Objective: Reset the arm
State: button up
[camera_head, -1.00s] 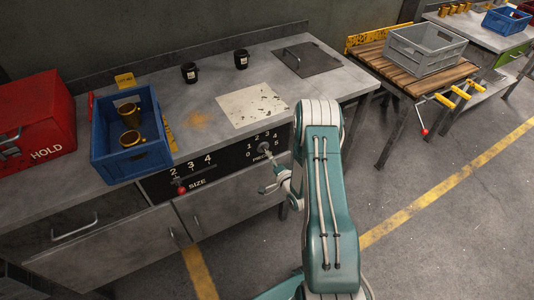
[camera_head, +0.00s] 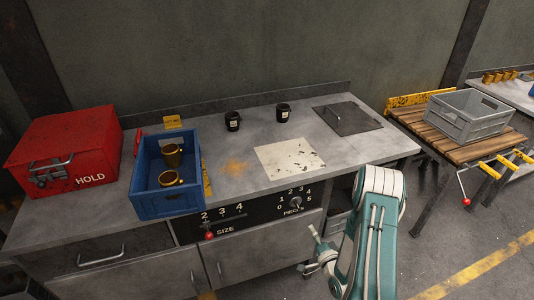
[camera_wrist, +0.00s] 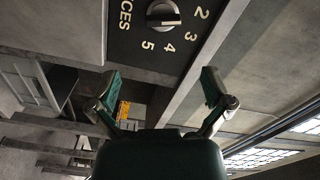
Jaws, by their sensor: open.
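My gripper (camera_wrist: 160,95) is open and empty in the wrist view, its two green-padded fingers spread apart. The PIECES dial (camera_wrist: 163,14) is just beyond the fingertips in that view, and nothing is between the fingers. In the head view, my teal arm stands in front of the bench's right part, and my gripper (camera_head: 318,245) shows low beside it, below the PIECES dial (camera_head: 296,203). It appears apart from the panel.
A grey crate (camera_head: 468,115) stands on a slatted table at right. Floor is free at lower right.

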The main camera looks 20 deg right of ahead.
jog(key=w+r+n+g, duration=0.3)
jog(key=w+r+n, duration=0.3)
jog(key=r, duration=0.5)
jog(key=s+a+r+n+g+h, duration=0.1)
jog(key=a+r+g, duration=0.1)
jog(key=r, duration=0.4)
jog(key=s+a+r+n+g+h, duration=0.1)
jog(key=a+r+g, duration=0.15)
jog(key=r, duration=0.45)
jog(key=s+a+r+n+g, duration=0.1)
jog(key=s+a+r, duration=0.3)
jog(key=s, duration=0.4)
jog(key=s+a+r+n+g+y, duration=0.1)
jog(key=s+a+r, duration=0.3)
jog(key=s, duration=0.5)
jog(key=s+a+r+n+g, duration=0.3)
jog(key=s+a+r, duration=0.1)
jog(key=s, duration=0.5)
jog(key=shift+a+r+n, duration=0.15)
jog(key=shift+a+n, duration=0.15)
jog(key=shift+a, duration=0.35)
